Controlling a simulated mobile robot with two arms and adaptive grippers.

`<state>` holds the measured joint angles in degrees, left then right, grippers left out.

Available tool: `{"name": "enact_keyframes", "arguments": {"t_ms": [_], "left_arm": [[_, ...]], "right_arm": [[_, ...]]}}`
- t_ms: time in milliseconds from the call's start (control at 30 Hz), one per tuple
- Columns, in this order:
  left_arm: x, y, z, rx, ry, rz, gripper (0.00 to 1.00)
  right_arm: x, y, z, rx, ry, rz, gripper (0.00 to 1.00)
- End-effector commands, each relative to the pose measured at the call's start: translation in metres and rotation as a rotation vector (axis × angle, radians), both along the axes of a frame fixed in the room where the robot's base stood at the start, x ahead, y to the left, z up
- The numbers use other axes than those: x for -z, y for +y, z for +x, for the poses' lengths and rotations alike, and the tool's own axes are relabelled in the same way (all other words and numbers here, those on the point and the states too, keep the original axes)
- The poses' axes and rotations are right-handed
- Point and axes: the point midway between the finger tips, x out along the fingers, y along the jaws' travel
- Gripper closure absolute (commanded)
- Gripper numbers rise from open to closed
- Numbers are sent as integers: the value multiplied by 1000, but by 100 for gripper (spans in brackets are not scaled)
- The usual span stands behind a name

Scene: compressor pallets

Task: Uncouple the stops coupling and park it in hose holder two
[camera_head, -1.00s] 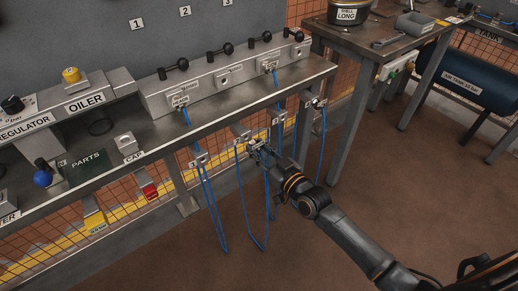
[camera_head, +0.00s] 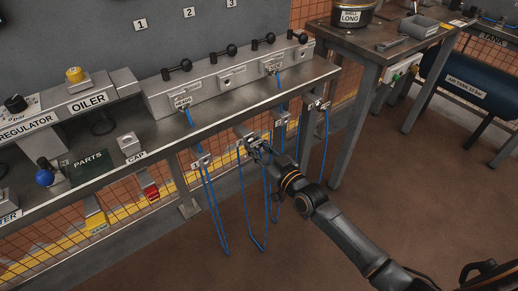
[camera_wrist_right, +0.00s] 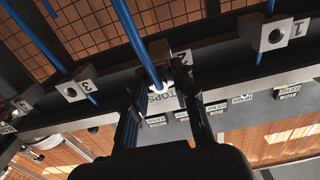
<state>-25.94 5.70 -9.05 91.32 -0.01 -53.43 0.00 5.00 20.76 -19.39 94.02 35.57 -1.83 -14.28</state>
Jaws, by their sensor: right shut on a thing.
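My right gripper (camera_head: 257,146) is at the row of hose holders under the bench's front edge. In the right wrist view my right gripper (camera_wrist_right: 163,95) is shut on the stops coupling (camera_wrist_right: 157,86), whose tag reads "TOPS" where it shows. A blue hose (camera_wrist_right: 141,45) runs from the coupling. Hose holder two (camera_wrist_right: 180,57), a grey block marked 2, is right at the coupling. The fingers and coupling hide part of it, so I cannot tell whether the coupling is seated. My left gripper is not in view.
Holder one (camera_head: 201,161) and the holder to the right of two (camera_head: 282,118) have blue hoses hanging below. The manifold (camera_head: 220,78) on the bench has hoses at its left and right ports; its middle port shows none. A side table (camera_head: 385,40) stands at the right.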

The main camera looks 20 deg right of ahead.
Motion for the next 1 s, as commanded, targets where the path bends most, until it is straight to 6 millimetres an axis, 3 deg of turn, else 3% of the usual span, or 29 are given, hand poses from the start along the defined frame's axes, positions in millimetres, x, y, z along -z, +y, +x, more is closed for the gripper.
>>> {"name": "enact_keyframes", "arguments": {"t_ms": [267, 300, 400, 767, 1000], "left_arm": [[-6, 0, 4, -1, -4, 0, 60], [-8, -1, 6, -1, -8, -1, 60], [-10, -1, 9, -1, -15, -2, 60], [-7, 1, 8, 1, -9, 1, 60], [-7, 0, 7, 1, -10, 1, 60]], "right_arm": [[-1, 3, 7, 0, -2, 1, 100], [-1, 2, 6, 0, -1, 0, 67], [-1, 2, 6, 0, -1, -1, 47], [0, 1, 3, 0, 0, -1, 47], [1, -11, -32, -1, 2, -3, 47]]}}
